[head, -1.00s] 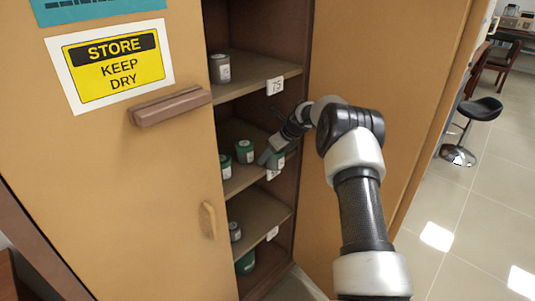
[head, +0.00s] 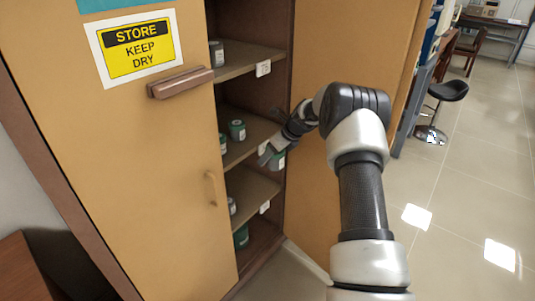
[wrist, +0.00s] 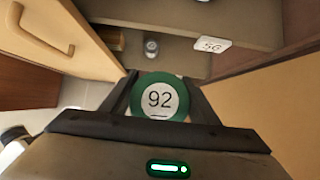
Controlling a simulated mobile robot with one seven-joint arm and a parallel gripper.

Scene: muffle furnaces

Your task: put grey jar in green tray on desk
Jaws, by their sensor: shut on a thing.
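My gripper (head: 271,153) is shut on a green jar (head: 278,161), just in front of the open cabinet's middle shelf. In the wrist view the green jar (wrist: 160,98) sits between the fingers, its round white label reading 92. A grey jar (head: 217,53) stands on the upper shelf. Another grey jar (head: 232,206) stands on a lower shelf, partly hidden by the left door. A grey jar (wrist: 152,47) also shows on a shelf in the wrist view. No green tray is in view.
Two green jars (head: 237,130) stand on the middle shelf, and another green jar (head: 241,236) is at the bottom. The left door (head: 150,190) and right door (head: 345,55) flank the opening. A stool (head: 447,92) and desk (head: 500,25) stand far right, beyond clear tiled floor.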

